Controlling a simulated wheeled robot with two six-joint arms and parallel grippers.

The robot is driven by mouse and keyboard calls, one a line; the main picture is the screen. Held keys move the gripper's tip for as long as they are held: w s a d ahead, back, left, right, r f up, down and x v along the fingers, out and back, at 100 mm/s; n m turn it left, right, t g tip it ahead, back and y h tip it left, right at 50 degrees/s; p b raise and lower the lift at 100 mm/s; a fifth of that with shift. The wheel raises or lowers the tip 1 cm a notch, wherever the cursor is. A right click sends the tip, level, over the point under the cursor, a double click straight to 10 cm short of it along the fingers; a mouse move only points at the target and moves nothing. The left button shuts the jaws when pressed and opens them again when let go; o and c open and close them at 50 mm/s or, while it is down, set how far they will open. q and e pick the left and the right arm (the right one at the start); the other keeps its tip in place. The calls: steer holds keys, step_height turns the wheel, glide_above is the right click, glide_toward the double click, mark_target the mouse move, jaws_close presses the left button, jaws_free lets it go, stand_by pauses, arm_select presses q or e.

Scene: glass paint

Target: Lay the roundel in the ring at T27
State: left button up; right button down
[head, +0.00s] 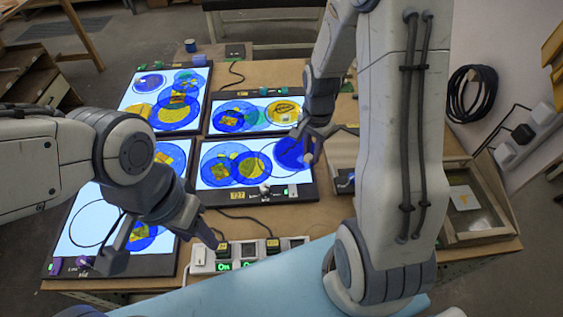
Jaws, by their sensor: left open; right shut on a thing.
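The light panel labelled T27 (230,183) lies in the middle of the table, lit white. Overlapping blue and yellow discs cover its left and middle part. A blue roundel (290,152) shows over its right part. My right gripper (309,148) is at the roundel's right edge, shut on it. I cannot tell whether the roundel touches the panel.
Other lit panels with coloured discs stand at the upper left (131,92), upper middle (217,124) and lower left (88,205). A wooden tray (475,238) is at the right. My arms cover much of both sides.

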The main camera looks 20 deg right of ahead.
mark_target(286, 150)
steer(key=w+a+f+m, duration=0.1)
steer(key=m, duration=0.1)
steer(key=w+a+f+m+p, duration=0.1)
steer(key=w+a+f+m, duration=0.1)
steer(key=m, duration=0.1)
steer(key=w+a+f+m, duration=0.2)
steer(key=m, duration=0.1)
steer(key=shift+w+a, duration=0.1)
steer(key=shift+w, duration=0.15)
step_height(286, 150, down, 3)
steer(key=shift+f+p, duration=0.1)
steer(key=shift+p, duration=0.6)
steer(key=shift+f, duration=0.35)
steer(key=shift+f, duration=0.1)
steer(key=c, duration=0.7)
jaws_free()
